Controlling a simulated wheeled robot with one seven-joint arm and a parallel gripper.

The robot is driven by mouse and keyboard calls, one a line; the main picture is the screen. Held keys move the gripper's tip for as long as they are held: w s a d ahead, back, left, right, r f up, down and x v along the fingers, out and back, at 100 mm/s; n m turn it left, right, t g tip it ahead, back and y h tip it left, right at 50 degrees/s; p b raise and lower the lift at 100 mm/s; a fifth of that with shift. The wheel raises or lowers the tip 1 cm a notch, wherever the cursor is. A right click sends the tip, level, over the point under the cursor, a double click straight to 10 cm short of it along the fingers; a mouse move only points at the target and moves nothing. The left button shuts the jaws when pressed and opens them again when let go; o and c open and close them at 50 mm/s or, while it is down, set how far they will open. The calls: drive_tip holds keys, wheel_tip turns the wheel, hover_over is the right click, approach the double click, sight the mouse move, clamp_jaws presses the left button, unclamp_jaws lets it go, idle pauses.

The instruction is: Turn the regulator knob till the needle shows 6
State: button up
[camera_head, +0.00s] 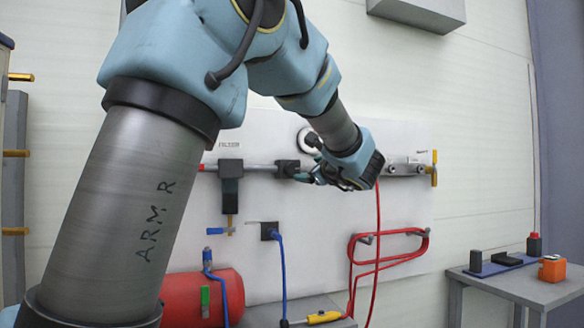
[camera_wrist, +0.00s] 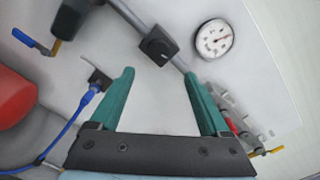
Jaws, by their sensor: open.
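The regulator knob (camera_wrist: 157,47) is a black block on a grey pipe, ahead of my fingertips in the wrist view. In the head view the black regulator (camera_head: 287,168) sits on the panel's pipe, just left of my gripper (camera_head: 308,175). The round white gauge (camera_wrist: 212,38) is right of the knob in the wrist view. Its needle points to the right and slightly up; the numbers are too small to read. My arm partly covers the gauge (camera_head: 307,139) in the head view. My gripper (camera_wrist: 160,76) has its green fingers spread, with nothing between them.
A filter (camera_head: 230,170) with a blue-handled valve hangs left of the regulator. A blue hose (camera_head: 281,262) and red hose (camera_head: 377,235) hang from the panel. A red tank (camera_head: 190,296) stands below. A side table (camera_head: 520,285) with small items is at right.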

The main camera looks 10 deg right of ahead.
sight(294, 170)
drive_tip(key=w+p, duration=0.1)
drive_tip(key=w, duration=0.2)
drive_tip(key=w+a+p, duration=0.1)
drive_tip(key=w, duration=0.3)
drive_tip(key=w+p, duration=0.1)
drive_tip(key=w, duration=0.2)
drive_tip(key=shift+w+a, duration=0.2)
clamp_jaws()
drive_tip(key=shift+f, duration=0.15)
